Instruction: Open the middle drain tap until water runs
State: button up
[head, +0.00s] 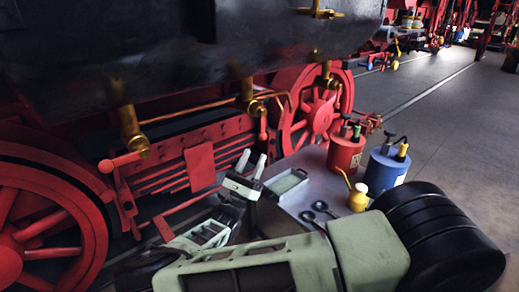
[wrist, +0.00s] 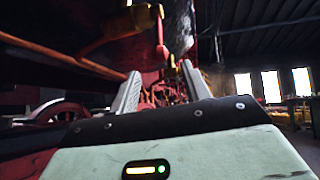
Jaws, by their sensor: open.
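Several brass drain taps hang under the dark cylinder in the head view. The middle tap (head: 248,92) has a red lever (head: 263,122) hanging down at its right side. No water shows below it. The left tap (head: 132,132) is nearer, with a red lever (head: 120,161) beside it, and the right tap (head: 326,76) is farther off. My gripper (head: 252,159) is open and empty, fingers pointing up, below the middle tap and apart from it. In the wrist view, a brass tap with a red lever (wrist: 160,36) is above and beyond my open fingers (wrist: 160,70).
Red spoked wheels (head: 318,118) and red frame parts stand behind. Open floor (head: 450,130) lies at right.

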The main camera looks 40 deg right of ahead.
jog(key=b+v, duration=0.2)
jog(key=v, duration=0.7)
jog(key=shift+s+f, duration=0.1)
dwell(0.8)
